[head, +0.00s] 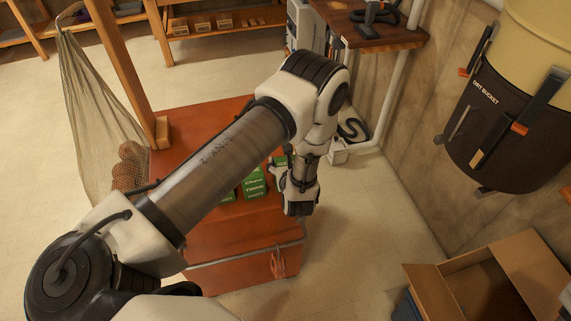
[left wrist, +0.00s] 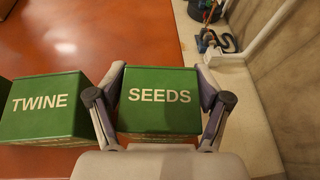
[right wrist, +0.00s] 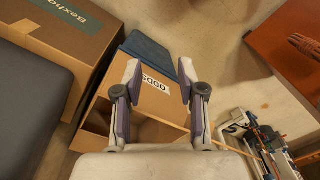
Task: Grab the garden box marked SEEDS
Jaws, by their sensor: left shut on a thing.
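The green box marked SEEDS (left wrist: 160,97) sits between the fingers of my left gripper (left wrist: 161,76) in the left wrist view, with a finger against each side. My left gripper (head: 299,193) also shows in the head view, over the right side of the red-brown table (head: 220,249). There it and my arm hide much of the boxes. A green box marked TWINE (left wrist: 42,105) stands just left of the SEEDS box. My right gripper (right wrist: 160,77) is open and empty in the right wrist view, above cardboard boxes.
Other green boxes (head: 253,188) stand on the table beside my left gripper. A hanging net (head: 95,120) is at the left. A dirt bucket (head: 500,115) hangs on the right wall. An open cardboard box (head: 520,270) is at lower right.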

